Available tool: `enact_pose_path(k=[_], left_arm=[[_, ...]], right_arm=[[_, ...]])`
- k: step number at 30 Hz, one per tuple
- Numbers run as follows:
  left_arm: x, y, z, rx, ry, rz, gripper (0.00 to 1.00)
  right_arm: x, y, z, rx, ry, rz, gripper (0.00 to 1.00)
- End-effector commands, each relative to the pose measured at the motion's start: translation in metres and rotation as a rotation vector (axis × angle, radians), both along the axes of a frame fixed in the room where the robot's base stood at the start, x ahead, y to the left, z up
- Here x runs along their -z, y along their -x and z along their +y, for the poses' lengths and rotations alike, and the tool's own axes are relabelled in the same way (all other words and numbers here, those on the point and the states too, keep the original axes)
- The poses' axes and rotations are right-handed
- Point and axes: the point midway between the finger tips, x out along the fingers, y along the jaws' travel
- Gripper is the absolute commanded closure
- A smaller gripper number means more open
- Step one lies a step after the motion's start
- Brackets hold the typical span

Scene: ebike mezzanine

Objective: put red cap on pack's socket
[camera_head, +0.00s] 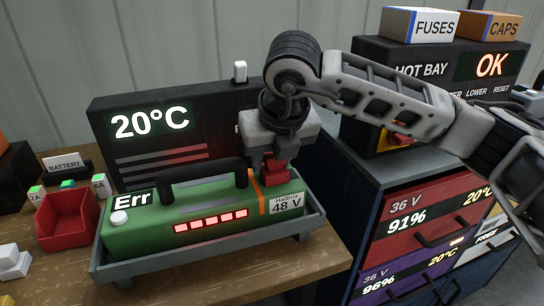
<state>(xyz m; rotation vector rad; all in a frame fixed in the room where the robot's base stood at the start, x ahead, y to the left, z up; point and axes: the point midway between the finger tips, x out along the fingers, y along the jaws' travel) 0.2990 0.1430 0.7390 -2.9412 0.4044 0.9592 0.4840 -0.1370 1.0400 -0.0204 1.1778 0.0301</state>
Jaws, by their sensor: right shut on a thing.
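The green battery pack (208,214) lies in a grey tray (222,246) on the wooden bench. It shows "Err", a row of red lights, a "48 V" label and a black carry handle (204,173). My right gripper (275,160) points down over the right end of the pack. It is shut on the red cap (274,170), which is at the pack's top by the orange stripe. The socket is hidden by the cap and the fingers, so I cannot tell whether the cap is seated. My left gripper is not in view.
A dark display panel reading 20°C (150,123) stands right behind the pack. A red bin (67,218) and small fuses sit left. A cabinet with battery drawers (425,213) and the hot bay (430,62) stand right. Bare bench (190,286) lies in front.

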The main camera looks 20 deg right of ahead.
Motion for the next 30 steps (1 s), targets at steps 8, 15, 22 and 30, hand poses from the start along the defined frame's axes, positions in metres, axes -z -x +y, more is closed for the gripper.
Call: enact_pose_path(k=[8, 15, 22, 30], left_arm=[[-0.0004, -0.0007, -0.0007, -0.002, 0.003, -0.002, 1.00], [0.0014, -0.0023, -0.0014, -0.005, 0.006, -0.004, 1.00], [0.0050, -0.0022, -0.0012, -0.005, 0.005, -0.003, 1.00], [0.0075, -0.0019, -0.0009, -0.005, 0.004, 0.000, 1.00]], right_arm=[[0.0007, 0.0004, 0.0004, -0.001, -0.001, 0.001, 0.84], [0.0019, 0.0005, 0.0005, -0.001, 0.000, 0.002, 0.84], [0.0029, 0.0005, 0.0005, -0.002, 0.001, 0.002, 0.84], [0.0034, 0.0006, 0.0004, -0.002, 0.001, 0.003, 0.46]])
